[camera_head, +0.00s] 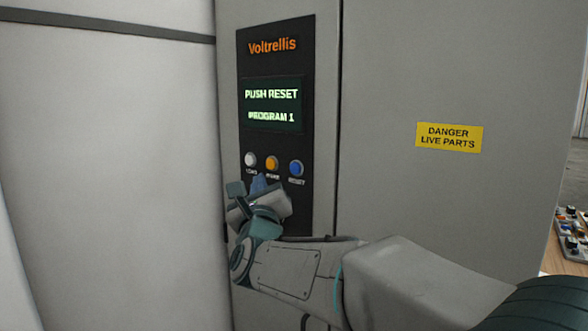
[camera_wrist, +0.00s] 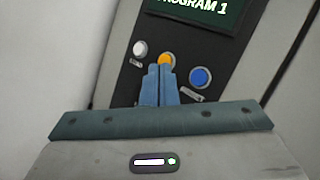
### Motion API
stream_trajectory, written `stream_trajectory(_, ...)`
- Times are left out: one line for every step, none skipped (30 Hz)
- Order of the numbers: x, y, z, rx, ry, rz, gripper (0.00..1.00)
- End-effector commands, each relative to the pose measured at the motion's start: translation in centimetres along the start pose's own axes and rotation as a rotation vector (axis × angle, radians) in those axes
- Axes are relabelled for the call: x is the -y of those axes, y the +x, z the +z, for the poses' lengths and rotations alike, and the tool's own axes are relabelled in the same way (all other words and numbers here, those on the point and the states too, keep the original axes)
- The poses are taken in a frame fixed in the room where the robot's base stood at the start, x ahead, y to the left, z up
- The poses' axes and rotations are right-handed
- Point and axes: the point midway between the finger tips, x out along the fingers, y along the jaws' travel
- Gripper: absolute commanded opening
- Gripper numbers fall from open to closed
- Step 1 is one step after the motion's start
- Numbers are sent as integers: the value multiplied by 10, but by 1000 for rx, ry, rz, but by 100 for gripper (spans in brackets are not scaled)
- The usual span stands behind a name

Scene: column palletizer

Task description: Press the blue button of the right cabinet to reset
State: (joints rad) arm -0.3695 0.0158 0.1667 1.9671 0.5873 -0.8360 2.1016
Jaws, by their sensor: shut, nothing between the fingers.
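The cabinet has a black control panel (camera_head: 275,205) with a lit screen (camera_head: 272,105) reading "PUSH RESET" and "PROGRAM 1". Below the screen is a row of three buttons: a white one (camera_head: 250,159), an orange one (camera_head: 272,163) and the blue button (camera_head: 296,168), labelled RESET, at the right end. In the wrist view the blue button (camera_wrist: 201,77) shows right of my fingertips, uncovered. My gripper (camera_head: 259,182) is shut and empty, with blue fingers just below the orange button. In the wrist view my fingertips (camera_wrist: 159,70) overlap the lower edge of the orange button (camera_wrist: 166,60); contact cannot be told.
A yellow "DANGER LIVE PARTS" sign (camera_head: 449,137) is on the grey cabinet door (camera_head: 400,60) to the right of the panel. A plain pale wall (camera_head: 110,150) stands close on the left.

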Motion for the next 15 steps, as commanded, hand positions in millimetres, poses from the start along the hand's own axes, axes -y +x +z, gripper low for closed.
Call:
stream_trajectory(0, 0, 0, 0, -1, 0, 0)
stream_trajectory(0, 0, 0, 0, -1, 0, 0)
stream_trajectory(1, 1, 0, -1, -1, 0, 0)
stream_trajectory(1, 2, -1, -1, -2, 0, 0)
stream_trajectory(2, 3, -1, -1, -2, 0, 0)
stream_trajectory(4, 4, -2, -1, -2, 0, 0)
stream_trajectory(5, 6, -3, -1, -4, 0, 0)
stream_trajectory(6, 8, -5, -2, -4, 0, 0)
stream_trajectory(9, 12, -7, -2, -3, 0, 0)
stream_trajectory(11, 14, -8, -2, -4, 0, 0)
stream_trajectory(14, 18, -10, -2, -5, -1, 0)
stream_trajectory(17, 22, -13, -3, -5, -1, 0)
stream_trajectory(19, 25, -16, -3, -5, -1, 0)
stream_trajectory(21, 28, -17, -3, -4, 0, 0)
stream_trajectory(24, 32, -20, -2, -5, 0, 0)
